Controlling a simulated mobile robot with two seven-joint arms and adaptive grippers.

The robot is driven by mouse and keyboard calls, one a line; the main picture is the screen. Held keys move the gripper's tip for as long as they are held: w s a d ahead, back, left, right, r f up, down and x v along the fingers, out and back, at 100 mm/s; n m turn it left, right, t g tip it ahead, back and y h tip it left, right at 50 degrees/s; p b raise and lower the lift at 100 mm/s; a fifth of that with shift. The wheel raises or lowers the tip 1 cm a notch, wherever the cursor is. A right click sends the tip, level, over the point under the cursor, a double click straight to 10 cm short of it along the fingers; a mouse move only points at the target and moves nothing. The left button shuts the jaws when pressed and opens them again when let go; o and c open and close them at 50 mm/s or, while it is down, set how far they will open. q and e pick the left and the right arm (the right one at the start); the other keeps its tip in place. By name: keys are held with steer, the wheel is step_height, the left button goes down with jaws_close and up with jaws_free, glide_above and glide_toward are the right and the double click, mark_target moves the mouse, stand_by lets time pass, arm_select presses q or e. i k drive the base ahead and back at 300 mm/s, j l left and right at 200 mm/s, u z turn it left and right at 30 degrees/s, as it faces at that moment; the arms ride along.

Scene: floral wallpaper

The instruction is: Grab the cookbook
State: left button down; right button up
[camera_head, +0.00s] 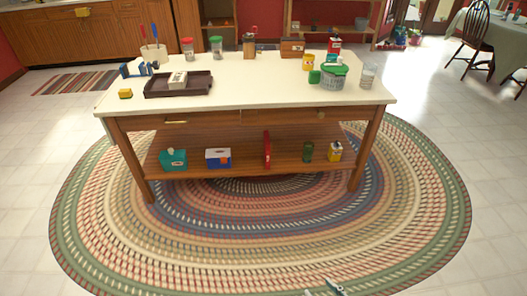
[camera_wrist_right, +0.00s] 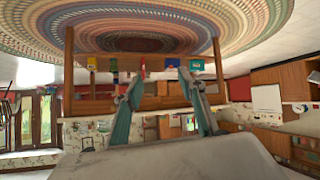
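A thin red upright object (camera_head: 267,148), which looks like the cookbook, stands on the lower wooden shelf of the island table, near its middle. It also shows as a small red strip in the right wrist view (camera_wrist_right: 141,65), where the scene appears upside down. My right gripper (camera_head: 322,289) just shows at the bottom edge of the head view, far in front of the table. In the right wrist view its two fingers (camera_wrist_right: 160,76) are spread apart with nothing between them. My left gripper is not in view.
The lower shelf (camera_head: 230,165) also holds a teal box (camera_head: 173,160), a blue and white box (camera_head: 218,158), a green item (camera_head: 307,151) and a yellow container (camera_head: 335,151). The white tabletop (camera_head: 240,90) overhangs the shelf. The braided rug (camera_head: 290,250) in front is clear.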

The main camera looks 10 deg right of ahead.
mark_target(267, 145)
steer(key=i+l, duration=0.7)
steer(key=l, duration=0.25)
steer(key=i+l, duration=0.7)
steer(key=l, duration=0.25)
steer(key=i+l, duration=0.35)
steer(key=i+l+u, duration=0.1)
steer(key=i+l, duration=0.25)
steer(key=l, duration=0.2)
